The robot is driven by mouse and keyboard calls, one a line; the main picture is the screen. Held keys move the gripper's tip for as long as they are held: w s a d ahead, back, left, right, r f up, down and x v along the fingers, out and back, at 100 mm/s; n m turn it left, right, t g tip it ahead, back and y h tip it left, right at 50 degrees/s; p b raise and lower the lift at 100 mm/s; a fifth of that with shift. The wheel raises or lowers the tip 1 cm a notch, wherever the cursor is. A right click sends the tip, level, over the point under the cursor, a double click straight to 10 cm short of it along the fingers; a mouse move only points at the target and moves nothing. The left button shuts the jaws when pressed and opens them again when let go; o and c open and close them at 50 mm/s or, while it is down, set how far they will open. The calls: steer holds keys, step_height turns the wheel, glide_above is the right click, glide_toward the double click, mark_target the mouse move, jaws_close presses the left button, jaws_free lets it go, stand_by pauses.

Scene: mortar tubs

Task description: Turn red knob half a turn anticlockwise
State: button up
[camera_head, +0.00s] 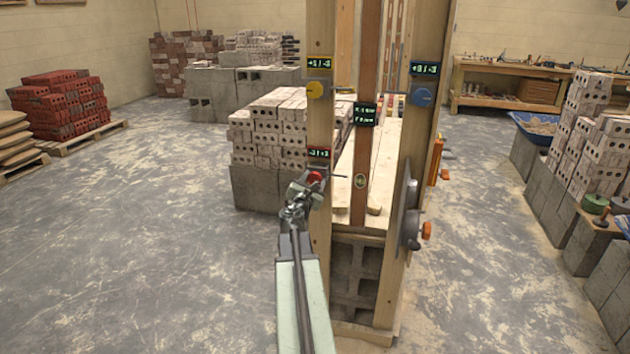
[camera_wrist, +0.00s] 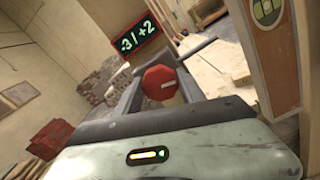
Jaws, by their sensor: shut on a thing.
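The red knob (camera_head: 315,177) sits low on the left wooden post, under a small dark display (camera_head: 318,155) with green digits. In the wrist view the red knob (camera_wrist: 158,85) shows as a red octagonal face with a short pale mark, between the two fingers. The display (camera_wrist: 140,42) above it there reads about -3 / +2. My gripper (camera_head: 310,183) is at the knob, shut on it, with a finger on either side in the wrist view (camera_wrist: 165,80). The fingers' exact contact with the knob is partly hidden.
A yellow knob (camera_head: 318,90) is higher on the same post. A blue knob (camera_head: 421,97) is on the right post (camera_head: 425,150), with a grey disc and orange knob (camera_head: 426,230) lower down. Stacked bricks (camera_head: 270,130) stand behind. The floor at left is clear.

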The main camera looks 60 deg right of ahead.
steer(key=shift+w+a+n, duration=0.15)
steer(key=shift+w+n, duration=0.05)
steer(key=shift+n, duration=1.1)
steer(key=o, duration=1.3)
steer(key=shift+o, duration=0.2)
steer(key=v, duration=0.7)
steer(key=shift+s+a, duration=0.15)
steer(key=shift+a, duration=0.15)
